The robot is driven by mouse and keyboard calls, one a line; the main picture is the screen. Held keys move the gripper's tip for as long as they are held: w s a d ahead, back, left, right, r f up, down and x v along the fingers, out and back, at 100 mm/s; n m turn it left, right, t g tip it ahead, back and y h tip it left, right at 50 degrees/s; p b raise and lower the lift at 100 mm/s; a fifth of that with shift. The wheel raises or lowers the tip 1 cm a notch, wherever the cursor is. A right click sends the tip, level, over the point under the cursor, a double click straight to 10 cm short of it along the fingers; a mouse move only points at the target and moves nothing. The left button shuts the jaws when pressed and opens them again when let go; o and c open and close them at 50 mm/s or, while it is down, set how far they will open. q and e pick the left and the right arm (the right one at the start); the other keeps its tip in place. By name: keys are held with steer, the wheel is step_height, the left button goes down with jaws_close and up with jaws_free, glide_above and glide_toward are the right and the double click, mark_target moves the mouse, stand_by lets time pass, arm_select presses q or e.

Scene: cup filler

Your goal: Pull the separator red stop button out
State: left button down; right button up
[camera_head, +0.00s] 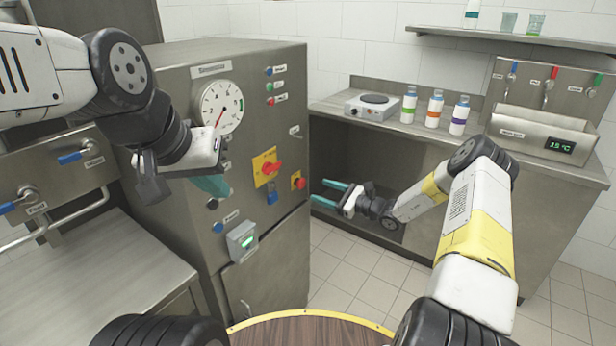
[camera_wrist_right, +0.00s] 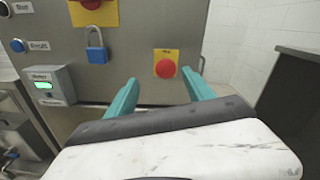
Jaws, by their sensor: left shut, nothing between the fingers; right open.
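The separator (camera_head: 180,75) is a grey metal cabinet with a gauge and buttons on its front. Its red stop button (camera_head: 299,182) sits on a small yellow plate near the front's right edge. In the right wrist view the round red button (camera_wrist_right: 165,68) shows face-on between the fingers. My right gripper (camera_head: 318,190) is open and empty, its teal fingers pointing at the button from the right, apart from it. My left gripper (camera_head: 212,187) is shut and empty in front of the separator's left part, its fingers partly hidden behind its own body.
A red rotary switch (camera_head: 267,168) on a yellow plate and a blue padlock (camera_head: 271,194) are left of the button. A box with a green display (camera_head: 243,241) projects lower down. Bottles (camera_head: 434,109) and a hot plate (camera_head: 372,105) stand on the right counter.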

mark_target(304, 184)
steer(key=shift+m+t, duration=0.3)
steer(key=shift+m, duration=0.1)
steer(key=x, duration=0.5)
steer(key=f+x, duration=0.1)
steer(key=x, duration=0.1)
steer(key=shift+w+f, duration=0.1)
steer(key=shift+w, duration=0.5)
